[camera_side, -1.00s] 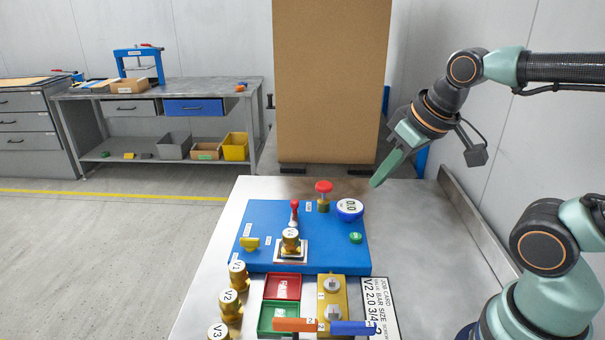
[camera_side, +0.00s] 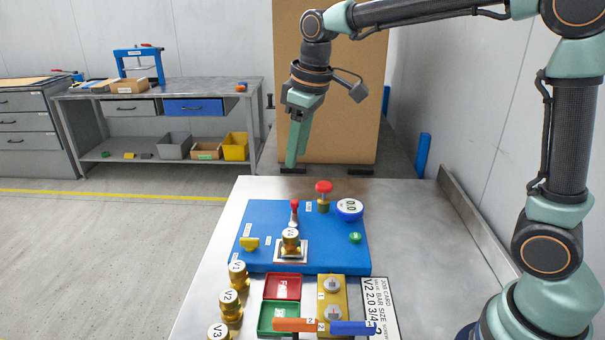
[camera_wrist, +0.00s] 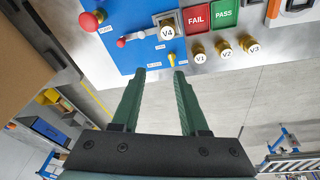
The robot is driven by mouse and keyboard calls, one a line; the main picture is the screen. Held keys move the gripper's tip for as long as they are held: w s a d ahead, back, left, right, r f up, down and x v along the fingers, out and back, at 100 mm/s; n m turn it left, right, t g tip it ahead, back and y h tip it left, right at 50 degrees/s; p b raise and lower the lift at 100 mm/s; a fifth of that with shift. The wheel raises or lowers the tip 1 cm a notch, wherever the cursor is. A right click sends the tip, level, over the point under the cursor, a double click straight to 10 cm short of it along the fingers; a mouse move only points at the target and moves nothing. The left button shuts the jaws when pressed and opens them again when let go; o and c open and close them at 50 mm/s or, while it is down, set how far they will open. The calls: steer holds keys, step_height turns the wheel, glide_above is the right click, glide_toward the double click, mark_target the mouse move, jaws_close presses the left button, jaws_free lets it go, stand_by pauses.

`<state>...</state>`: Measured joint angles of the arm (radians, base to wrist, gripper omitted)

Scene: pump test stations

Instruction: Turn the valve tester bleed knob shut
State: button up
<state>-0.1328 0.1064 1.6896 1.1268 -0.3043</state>
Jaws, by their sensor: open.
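The valve tester is a blue panel (camera_side: 322,220) on the metal table. A yellow knob (camera_side: 249,243) on its left side looks like the bleed knob; its label is too small to read. The wrist view shows this yellow knob (camera_wrist: 172,59) just beyond the right fingertip. A brass valve marked V4 (camera_side: 290,240) sits in a square mount on the panel, beside a red-topped lever (camera_side: 294,208). My gripper (camera_side: 292,163) is open and empty, fingers pointing down, high above the table's far edge and apart from the panel. It also shows in the wrist view (camera_wrist: 160,71).
A red mushroom button (camera_side: 324,187), a round gauge (camera_side: 349,207) and a green button (camera_side: 355,238) are on the panel. Brass valves V1, V2 and V3 (camera_side: 230,304) stand at the left edge. Red FAIL (camera_side: 282,287) and green PASS (camera_side: 278,317) trays sit in front.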

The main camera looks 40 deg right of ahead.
steer(key=w+a+f+n+g, duration=0.1)
steer(key=w+a+f+n, duration=0.1)
steer(key=w+a+f, duration=0.25)
steer(key=n+g, duration=0.2)
glide_above(249, 239)
step_height(249, 239, down, 6)
step_height(249, 239, down, 12)
steer(key=shift+f, duration=0.1)
jaws_close()
